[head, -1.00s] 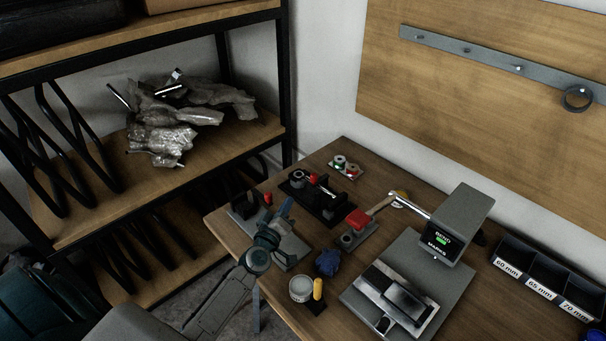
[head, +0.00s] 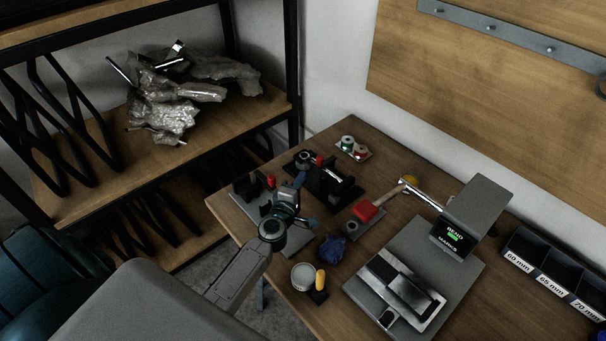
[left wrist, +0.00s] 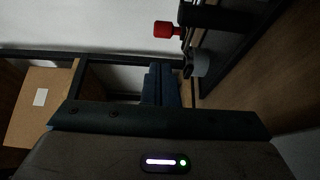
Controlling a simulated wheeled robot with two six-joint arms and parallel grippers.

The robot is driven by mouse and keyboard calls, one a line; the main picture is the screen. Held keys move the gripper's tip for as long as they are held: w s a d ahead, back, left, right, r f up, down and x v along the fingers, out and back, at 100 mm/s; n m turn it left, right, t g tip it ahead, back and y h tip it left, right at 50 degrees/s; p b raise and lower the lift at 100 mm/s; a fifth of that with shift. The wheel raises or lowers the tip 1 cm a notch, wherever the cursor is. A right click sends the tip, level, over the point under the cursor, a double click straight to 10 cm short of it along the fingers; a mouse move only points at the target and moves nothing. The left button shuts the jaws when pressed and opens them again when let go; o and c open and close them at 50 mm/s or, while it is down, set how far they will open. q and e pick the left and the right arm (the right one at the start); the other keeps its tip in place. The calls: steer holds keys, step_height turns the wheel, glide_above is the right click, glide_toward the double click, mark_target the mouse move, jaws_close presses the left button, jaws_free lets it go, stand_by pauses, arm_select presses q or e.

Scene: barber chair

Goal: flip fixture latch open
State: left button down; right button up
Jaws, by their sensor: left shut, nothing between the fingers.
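A grey-plated fixture (head: 252,209) with a black block and a small red-tipped part (head: 270,182) sits at the table's left edge. Behind it is a black fixture (head: 333,184) with a red knob (head: 319,160). I cannot tell for sure which one bears the latch. My left gripper (head: 299,181) is shut and empty, over the grey plate and close in front of the black fixture. In the left wrist view the shut fingers (left wrist: 161,84) point toward a red knob (left wrist: 165,30) and a grey round part (left wrist: 199,64), apparently without touching them. My right gripper is not in view.
A shelf (head: 256,115) stands to the left.

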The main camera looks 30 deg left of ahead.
arm_select(q)
steer(key=w, duration=0.5)
steer(key=w+a+b, duration=0.1)
steer(key=w, duration=0.1)
steer(key=shift+w+f, duration=0.1)
steer(key=shift+w, duration=0.05)
steer(key=shift+w+a, duration=0.15)
steer(key=shift+w, duration=0.35)
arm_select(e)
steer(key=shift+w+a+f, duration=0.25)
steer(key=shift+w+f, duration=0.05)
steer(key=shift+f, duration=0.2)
arm_select(q)
steer(key=shift+s+d+n+g+y+p, duration=0.15)
steer(key=shift+d+n+y+p, duration=0.25)
steer(key=shift+y, duration=0.2)
steer(key=shift+s+d+n+g+y+p, duration=0.15)
steer(key=shift+d+n+y+p, duration=0.1)
steer(key=shift+d+n+y, duration=0.3)
steer(key=shift+d, duration=0.1)
steer(key=shift+s, duration=0.1)
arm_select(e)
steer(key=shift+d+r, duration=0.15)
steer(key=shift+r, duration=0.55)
arm_select(q)
steer(key=shift+d, duration=0.1)
